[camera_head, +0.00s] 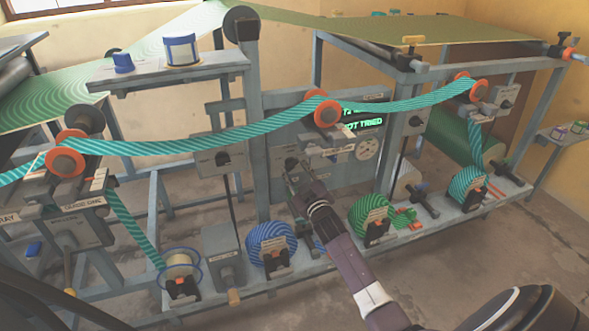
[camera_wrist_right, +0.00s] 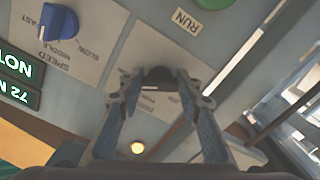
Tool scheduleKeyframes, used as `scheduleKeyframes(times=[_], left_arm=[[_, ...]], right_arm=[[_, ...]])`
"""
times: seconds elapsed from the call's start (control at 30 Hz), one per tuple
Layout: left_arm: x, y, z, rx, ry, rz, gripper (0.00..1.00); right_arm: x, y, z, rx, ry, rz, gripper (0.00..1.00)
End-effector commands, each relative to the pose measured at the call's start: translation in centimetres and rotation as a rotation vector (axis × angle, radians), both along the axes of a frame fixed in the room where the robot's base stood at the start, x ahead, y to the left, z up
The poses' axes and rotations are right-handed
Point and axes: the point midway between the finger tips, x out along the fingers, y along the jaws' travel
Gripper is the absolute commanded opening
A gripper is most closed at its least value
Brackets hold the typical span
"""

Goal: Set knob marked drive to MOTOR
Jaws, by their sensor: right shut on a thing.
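My right gripper (camera_head: 294,170) reaches the control panel in the middle of the machine. In the right wrist view its two fingers (camera_wrist_right: 158,84) are shut on a dark knob (camera_wrist_right: 158,74), which sits on a pale label plate (camera_wrist_right: 178,55). The fingers stand on either side of the knob. I cannot read the plate's marking, so neither the name "drive" nor the MOTOR position shows, and the knob's pointer is hidden. In the head view the gripper covers the knob. My left gripper is not in view.
A blue speed knob (camera_wrist_right: 60,24) and a green RUN button (camera_wrist_right: 213,3) are near the gripped knob. A green-lettered display (camera_head: 362,124) is on the panel. A teal striped band (camera_head: 240,126) runs over orange-rimmed rollers above my arm. Striped rolls (camera_head: 270,243) stand low in front.

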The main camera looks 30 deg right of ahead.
Motion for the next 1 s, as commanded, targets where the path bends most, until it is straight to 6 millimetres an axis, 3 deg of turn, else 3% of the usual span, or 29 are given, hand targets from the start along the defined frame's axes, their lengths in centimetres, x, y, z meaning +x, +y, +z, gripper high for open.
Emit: scheduleKeyframes(times=[0.17,0.2,0.33,0.73,1.0], left_arm=[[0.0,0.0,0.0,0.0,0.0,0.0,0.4],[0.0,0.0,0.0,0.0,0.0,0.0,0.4],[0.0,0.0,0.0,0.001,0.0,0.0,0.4],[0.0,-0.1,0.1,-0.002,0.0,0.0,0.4],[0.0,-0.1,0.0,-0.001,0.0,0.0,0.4]], right_arm=[[0.0,0.0,-0.3,0.005,0.004,-0.001,0.08],[0.0,0.0,-0.3,0.005,0.003,0.0,0.35],[0.0,0.0,-0.2,0.003,0.003,-0.001,0.5],[-0.6,0.1,-0.1,0.0,0.001,0.0,0.5],[-4.6,1.1,-0.2,0.002,0.003,0.0,0.5]])
